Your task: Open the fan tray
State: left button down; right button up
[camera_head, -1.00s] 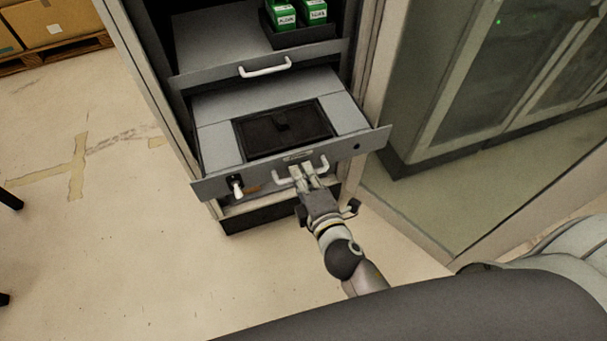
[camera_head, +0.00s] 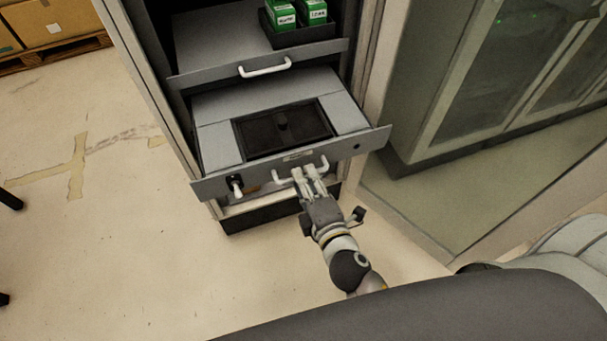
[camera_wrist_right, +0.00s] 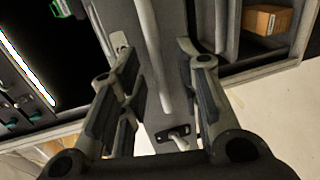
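The fan tray (camera_head: 217,145) is the lower grey drawer of the cabinet. It stands pulled out, with a dark recessed panel (camera_head: 262,140) in its top and a white handle (camera_head: 324,163) on its front. My right gripper (camera_head: 308,172) is at this handle, coming from below and in front. In the right wrist view my right gripper (camera_wrist_right: 155,60) has its fingers spread, with the handle bar (camera_wrist_right: 153,45) between them and gaps visible on both sides. My left gripper is not in view.
A second drawer (camera_head: 215,76) with a white handle is above the tray and carries green boxes (camera_head: 282,15) in a black holder. A small white-tipped lever (camera_head: 237,188) is on the tray's front left. A glass-doored cabinet (camera_head: 440,110) stands right. The floor at left is largely clear.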

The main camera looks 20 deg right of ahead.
jog(key=shift+s+r, duration=0.25)
jog(key=shift+s, duration=1.05)
jog(key=shift+s+r, duration=0.25)
jog(key=shift+s, duration=1)
jog(key=s+f+m+g, duration=0.2)
jog(key=s+f+g, duration=0.1)
jog(key=f, duration=0.7)
jog(key=s+f+m+g+p, duration=0.1)
jog(key=s+f+m+g, duration=0.2)
jog(key=f, duration=0.8)
jog(key=s+f+m+g, duration=0.2)
jog(key=s+f, duration=0.2)
jog(key=f, duration=0.6)
jog(key=s+d+f+m+g, duration=0.3)
jog(key=s+f, duration=0.4)
jog(key=s, duration=0.3)
jog(key=s+d+f+m+g+p, duration=0.1)
jog(key=s+d+f+m+g, duration=0.2)
jog(key=s+d+f+m, duration=0.3)
jog(key=s+d+f, duration=0.1)
jog(key=s+f, duration=0.1)
jog(key=s, duration=0.2)
jog(key=shift+s+g+h, duration=0.2)
jog(key=shift+g+h, duration=0.1)
jog(key=shift+g, duration=0.1)
